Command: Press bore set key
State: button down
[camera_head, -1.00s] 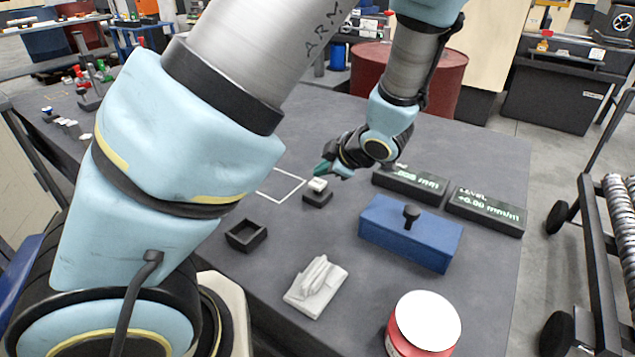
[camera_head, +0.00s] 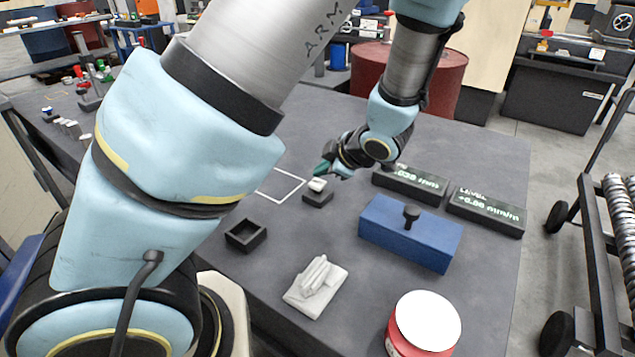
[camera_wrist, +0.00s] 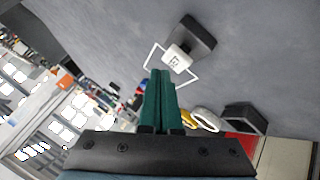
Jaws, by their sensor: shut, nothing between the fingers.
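A small key with a white cap (camera_head: 317,185) stands on a dark base (camera_head: 317,198) on the grey table. In the wrist view the white cap (camera_wrist: 176,59) carries small dark marks, and its dark base (camera_wrist: 198,38) lies beyond it. My gripper (camera_head: 323,169) has green fingers, shut and empty. In the wrist view the fingertips (camera_wrist: 160,74) are just short of the cap. I cannot tell whether they touch it. A dark readout (camera_head: 410,184) right of the key shows digits ending in mm, partly hidden by my wrist.
A level readout (camera_head: 487,211) and a blue block with a black knob (camera_head: 410,238) stand to the right. Nearer are a small dark tray (camera_head: 246,236), a white fixture (camera_head: 315,288) and a red can with a white top (camera_head: 425,322). A white outlined square (camera_head: 282,185) marks the table.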

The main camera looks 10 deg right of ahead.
aim_at(322, 184)
jog(key=shift+f, duration=0.4)
jog(key=shift+f+b, duration=0.5)
jog(key=shift+f, duration=0.05)
dwell(0.9)
dwell(0.3)
jog(key=shift+r+p, duration=1)
jog(key=shift+p, duration=0.1)
notch_tip(322, 184, up, 5)
jog(key=p, duration=0.5)
